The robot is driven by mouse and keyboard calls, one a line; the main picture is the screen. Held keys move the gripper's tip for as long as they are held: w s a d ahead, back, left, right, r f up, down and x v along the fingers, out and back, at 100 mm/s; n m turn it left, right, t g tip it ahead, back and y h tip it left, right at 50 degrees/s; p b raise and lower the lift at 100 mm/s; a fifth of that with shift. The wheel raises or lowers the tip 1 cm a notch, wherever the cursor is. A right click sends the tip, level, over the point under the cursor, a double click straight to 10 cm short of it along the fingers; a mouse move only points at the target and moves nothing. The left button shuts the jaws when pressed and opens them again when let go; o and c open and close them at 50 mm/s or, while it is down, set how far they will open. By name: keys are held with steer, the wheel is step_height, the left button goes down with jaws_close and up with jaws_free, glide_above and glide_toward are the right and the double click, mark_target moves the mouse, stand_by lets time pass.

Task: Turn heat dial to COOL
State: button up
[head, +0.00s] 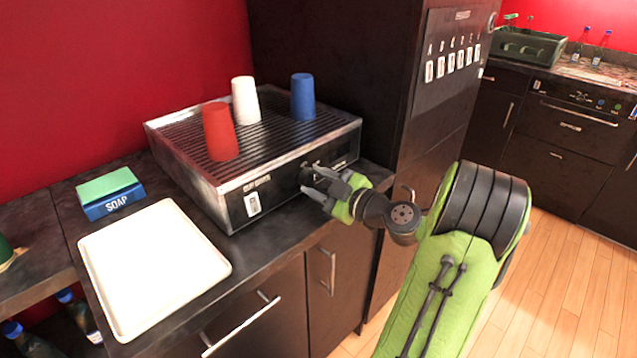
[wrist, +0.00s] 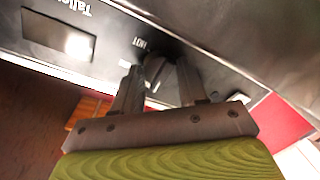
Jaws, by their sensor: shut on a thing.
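The heat dial (wrist: 155,69) is a small dark knob on the front panel of the grill-topped machine (head: 290,185). My gripper (head: 312,180) reaches the panel from the right in the head view. In the wrist view my gripper (wrist: 160,75) has one finger on each side of the dial and is shut on it. A "HOT" label shows beside the dial in the wrist view. The fingers and the view's angle hide much of the dial, so its pointer setting cannot be told. No "COOL" label is readable.
Red (head: 219,132), white (head: 246,100) and blue (head: 303,97) cups stand upside down on the machine's ribbed top. A white switch (head: 252,205) is on its front left. A white tray (head: 150,265) and a soap box (head: 109,193) lie on the counter. A tall dark cabinet (head: 420,150) stands close right.

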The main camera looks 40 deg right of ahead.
stand_by(0.4)
steer(key=o, duration=1)
steer(key=shift+o, duration=0.2)
steer(key=s+d+r+p, duration=0.1)
steer(key=s, duration=1.4)
steer(key=shift+s+p, duration=0.35)
steer(key=shift+p, duration=0.05)
